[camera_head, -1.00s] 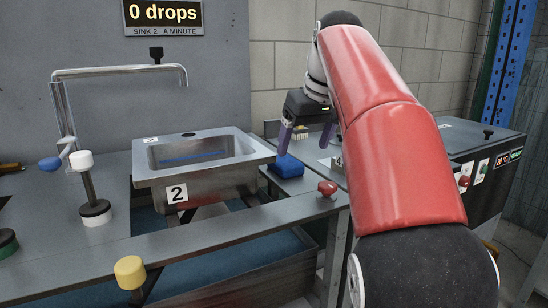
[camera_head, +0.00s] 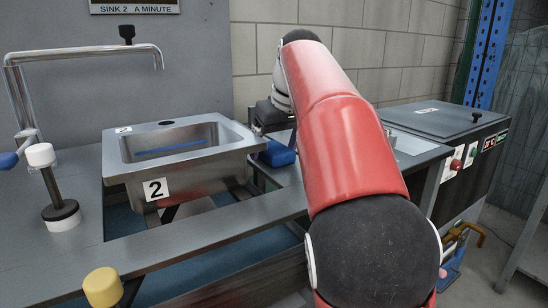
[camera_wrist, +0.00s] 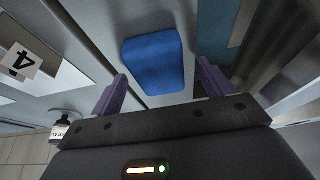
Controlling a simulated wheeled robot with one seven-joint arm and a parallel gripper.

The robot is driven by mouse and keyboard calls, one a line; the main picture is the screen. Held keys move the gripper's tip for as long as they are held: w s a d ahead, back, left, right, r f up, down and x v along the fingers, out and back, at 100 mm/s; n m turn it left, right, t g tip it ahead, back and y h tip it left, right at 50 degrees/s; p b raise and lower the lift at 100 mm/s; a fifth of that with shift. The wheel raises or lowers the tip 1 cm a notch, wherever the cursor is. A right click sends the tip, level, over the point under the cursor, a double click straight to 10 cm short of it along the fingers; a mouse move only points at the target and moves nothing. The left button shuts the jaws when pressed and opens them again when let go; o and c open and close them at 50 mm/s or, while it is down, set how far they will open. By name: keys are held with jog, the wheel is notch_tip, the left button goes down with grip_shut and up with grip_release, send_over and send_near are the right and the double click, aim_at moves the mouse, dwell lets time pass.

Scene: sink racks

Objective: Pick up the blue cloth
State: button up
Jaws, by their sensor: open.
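The blue cloth (camera_head: 277,153) is a folded pad on the grey counter, just right of the sink marked 2. In the wrist view the cloth (camera_wrist: 153,62) lies flat ahead of my gripper (camera_wrist: 161,72). The two purple fingers are wide apart, one on each side of the cloth's near end, and nothing is held. I cannot tell whether the fingers touch the cloth.
The metal sink (camera_head: 182,172) stands close to the cloth's left. A faucet (camera_head: 80,56), a white-topped knob (camera_head: 41,155) and a yellow knob (camera_head: 102,287) are further left.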

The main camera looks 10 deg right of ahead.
aim_at(276, 148)
jog(key=shift+w+f, duration=0.1)
jog(key=shift+f, duration=0.15)
jog(key=c, duration=1.1)
jog(key=shift+o, duration=0.2)
jog(key=shift+r, duration=0.15)
notch_tip(276, 148, up, 5)
jog(key=p, duration=0.2)
jog(key=shift+d+r+p, duration=0.1)
jog(key=shift+r+p, duration=0.1)
jog(key=shift+p, duration=0.1)
jog(key=shift+r+b, duration=0.3)
jog(key=shift+r, duration=1.9)
